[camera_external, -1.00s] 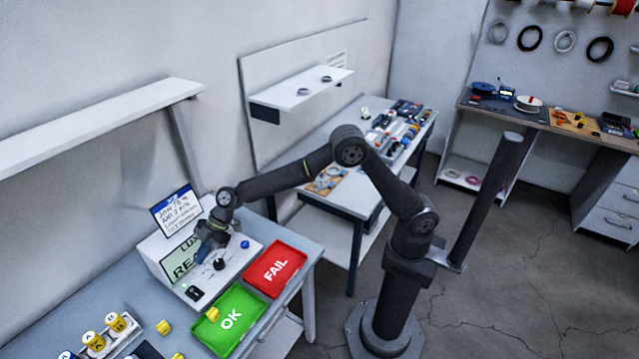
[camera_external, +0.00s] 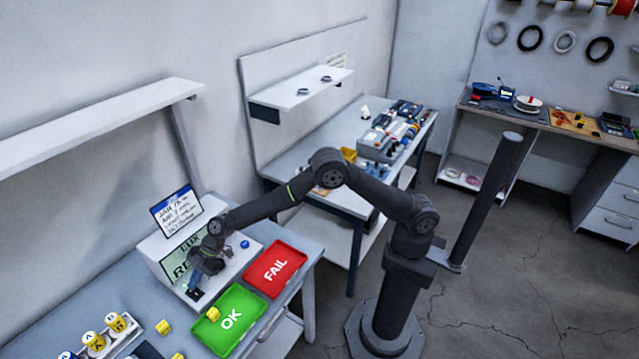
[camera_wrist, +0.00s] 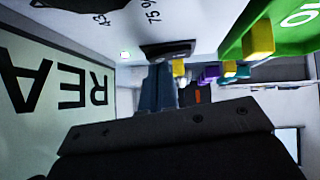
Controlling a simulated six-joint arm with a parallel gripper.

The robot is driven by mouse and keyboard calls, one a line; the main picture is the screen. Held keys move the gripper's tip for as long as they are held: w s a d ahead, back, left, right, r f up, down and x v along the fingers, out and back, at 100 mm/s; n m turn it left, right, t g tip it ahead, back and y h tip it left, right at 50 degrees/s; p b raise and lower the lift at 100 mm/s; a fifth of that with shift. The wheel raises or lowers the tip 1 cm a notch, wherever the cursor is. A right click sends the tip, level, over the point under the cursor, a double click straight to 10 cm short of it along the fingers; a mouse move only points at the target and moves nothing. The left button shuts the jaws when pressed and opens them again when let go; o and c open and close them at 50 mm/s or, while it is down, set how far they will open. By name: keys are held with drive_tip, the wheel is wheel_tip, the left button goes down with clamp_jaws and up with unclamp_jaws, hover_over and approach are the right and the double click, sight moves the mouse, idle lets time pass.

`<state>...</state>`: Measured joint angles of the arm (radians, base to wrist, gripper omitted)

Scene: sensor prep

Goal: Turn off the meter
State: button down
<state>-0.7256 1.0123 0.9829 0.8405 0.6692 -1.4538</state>
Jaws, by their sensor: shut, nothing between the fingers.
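The meter (camera_external: 152,243) is a white sloped box on the left bench, with a pale green display (camera_external: 176,265) reading "LUX" and the start of "REA". The display also fills the left of the wrist view (camera_wrist: 55,80). My gripper (camera_external: 194,290) is shut and empty, at the front left of the meter's panel. In the wrist view its fingers (camera_wrist: 160,72) point at a black rocker switch (camera_wrist: 168,49), very near it; contact cannot be told. A small lit indicator (camera_wrist: 125,54) shows beside the switch. A blue button (camera_external: 245,244) sits at the panel's right.
A green OK tray (camera_external: 250,305) with a yellow piece (camera_external: 213,314) is right of the meter's front. A red FAIL tray (camera_external: 288,255) lies behind it. A written sign (camera_external: 176,211) stands behind the meter. Yellow-capped containers (camera_external: 94,340) stand front left.

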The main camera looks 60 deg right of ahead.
drive_tip(key=shift+w+f, duration=0.15)
drive_tip(key=shift+f, duration=0.1)
drive_tip(key=shift+s, duration=0.2)
drive_tip(key=shift+s+r, duration=0.15)
drive_tip(key=shift+s, duration=0.55)
drive_tip(key=shift+r, duration=0.1)
drive_tip(key=shift+r, duration=0.3)
drive_tip(key=r, duration=0.4)
drive_tip(key=shift+s+d+r, duration=0.15)
drive_tip(key=shift+s+d, duration=0.1)
drive_tip(key=shift+d, duration=0.1)
drive_tip(key=v, duration=0.8)
drive_tip(key=shift+d+r, duration=0.25)
drive_tip(key=shift+d, duration=0.05)
